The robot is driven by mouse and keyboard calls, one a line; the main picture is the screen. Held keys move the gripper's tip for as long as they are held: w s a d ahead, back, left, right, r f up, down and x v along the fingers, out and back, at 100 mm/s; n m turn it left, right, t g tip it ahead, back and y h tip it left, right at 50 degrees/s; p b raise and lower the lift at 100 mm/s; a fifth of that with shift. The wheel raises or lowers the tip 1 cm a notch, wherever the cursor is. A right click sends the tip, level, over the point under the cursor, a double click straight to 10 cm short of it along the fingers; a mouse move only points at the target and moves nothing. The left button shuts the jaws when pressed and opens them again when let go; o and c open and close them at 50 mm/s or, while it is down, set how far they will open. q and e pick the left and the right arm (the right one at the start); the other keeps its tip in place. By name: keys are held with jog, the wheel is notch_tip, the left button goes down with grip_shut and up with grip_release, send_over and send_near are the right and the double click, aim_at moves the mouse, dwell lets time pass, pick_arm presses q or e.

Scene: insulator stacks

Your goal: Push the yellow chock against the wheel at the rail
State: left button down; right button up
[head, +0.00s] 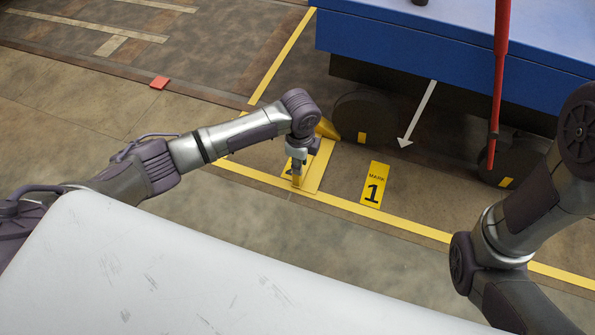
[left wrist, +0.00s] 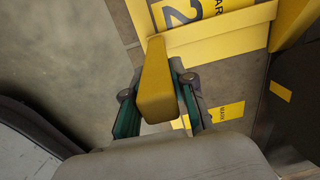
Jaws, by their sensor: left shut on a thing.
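The yellow chock (head: 326,129) lies on the floor left of the dark wheel (head: 365,112) under the blue cart. In the left wrist view its yellow body (left wrist: 297,18) is at the top right, beside the dark wheel (left wrist: 300,105). I cannot tell whether they touch. My left gripper (head: 298,170) is low over the floor, left of the wheel. In the left wrist view its fingers (left wrist: 158,102) are shut on a yellow upright bar, which seems to be the chock's handle. My right gripper is out of view.
A yellow MARK 1 plate (head: 375,185) lies right of the gripper, and a MARK 2 plate (left wrist: 190,12) lies by the chock. The blue cart (head: 440,50) stands above, with a second wheel (head: 490,160) and a red pole (head: 500,80). A white arrow (head: 418,112) points down-left.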

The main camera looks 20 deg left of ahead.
pick_arm(q)
jog(key=shift+w+d+p, duration=0.15)
jog(key=shift+w+d, duration=0.05)
jog(key=shift+d, duration=0.4)
jog(key=shift+w+d+p, duration=0.15)
jog(key=shift+w+d, duration=0.05)
jog(key=shift+d, duration=0.35)
jog(key=shift+d, duration=0.1)
jog(key=shift+d+r+p, duration=0.1)
jog(key=shift+d+p, duration=0.2)
jog(key=shift+p, duration=0.2)
jog(key=shift+d, duration=0.15)
